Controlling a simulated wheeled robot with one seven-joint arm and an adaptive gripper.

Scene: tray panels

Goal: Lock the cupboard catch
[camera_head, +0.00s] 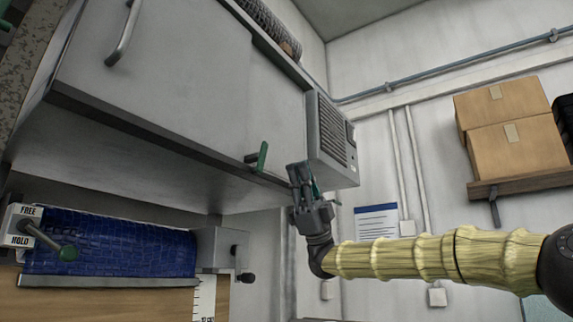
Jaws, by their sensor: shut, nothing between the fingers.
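The cupboard (180,65) is a grey wall unit with a flat door and a bar handle (124,35) at its upper left. The catch (262,157) is a small green lever on a dark pivot at the door's lower right edge. The lever stands nearly upright, tilted slightly. The door looks closed. My gripper (299,170) is right of the catch and a little lower, apart from it in the picture. Its fingers point up and are shut with nothing between them. How far it is from the cupboard in depth is hard to tell.
A grey vented box (330,140) sits close behind my gripper at the cupboard's right end. Cardboard boxes (515,150) stand on a shelf at right.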

